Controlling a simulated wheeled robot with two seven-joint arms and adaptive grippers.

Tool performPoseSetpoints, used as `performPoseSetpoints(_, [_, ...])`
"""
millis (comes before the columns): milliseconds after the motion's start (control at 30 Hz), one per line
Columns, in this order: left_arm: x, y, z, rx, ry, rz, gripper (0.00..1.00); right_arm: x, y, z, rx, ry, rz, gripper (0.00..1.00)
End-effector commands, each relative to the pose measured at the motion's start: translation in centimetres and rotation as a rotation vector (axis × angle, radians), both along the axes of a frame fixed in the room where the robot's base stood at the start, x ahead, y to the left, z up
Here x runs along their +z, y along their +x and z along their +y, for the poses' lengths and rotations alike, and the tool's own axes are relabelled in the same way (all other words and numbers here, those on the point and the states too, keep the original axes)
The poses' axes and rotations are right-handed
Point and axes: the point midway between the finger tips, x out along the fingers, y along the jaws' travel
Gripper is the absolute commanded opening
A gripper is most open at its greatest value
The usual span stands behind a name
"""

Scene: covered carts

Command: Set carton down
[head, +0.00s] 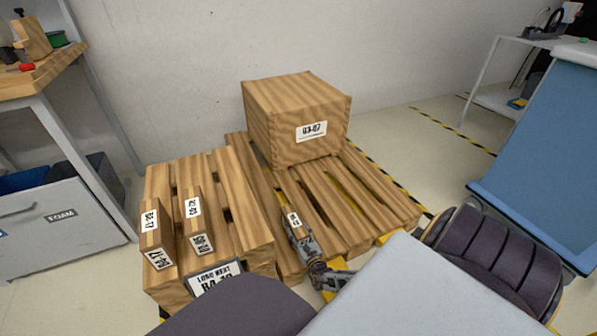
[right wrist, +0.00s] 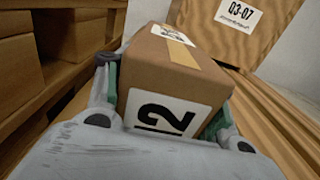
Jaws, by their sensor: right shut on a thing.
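A small brown carton (right wrist: 175,72) with white labels and a tan tape strip sits between the fingers of my right gripper (right wrist: 165,100), which is shut on it. In the head view the carton (head: 294,222) shows just beyond the right gripper (head: 305,242), over the right wooden pallet (head: 385,200). I cannot tell whether the carton touches the slats. A large wooden-patterned box (head: 290,120) labelled 03-07 stands at the back of this pallet. My left gripper is not in view.
Two narrow cartons (head: 152,232) (head: 194,222) stand on the left pallet (head: 228,190), which has a black-and-white sign (head: 215,280) at its front. A workbench (head: 50,75) stands at left and a blue panel (head: 540,150) at right. Right pallet slats beside the large box are bare.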

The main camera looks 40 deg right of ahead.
Motion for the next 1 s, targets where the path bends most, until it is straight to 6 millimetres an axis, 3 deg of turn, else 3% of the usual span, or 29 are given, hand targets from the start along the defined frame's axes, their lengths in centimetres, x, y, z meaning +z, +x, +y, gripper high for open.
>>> performPoseSetpoints(1000, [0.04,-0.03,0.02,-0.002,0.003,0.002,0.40,-0.73,0.12,-0.01,-0.002,0.001,-0.003,0.00])
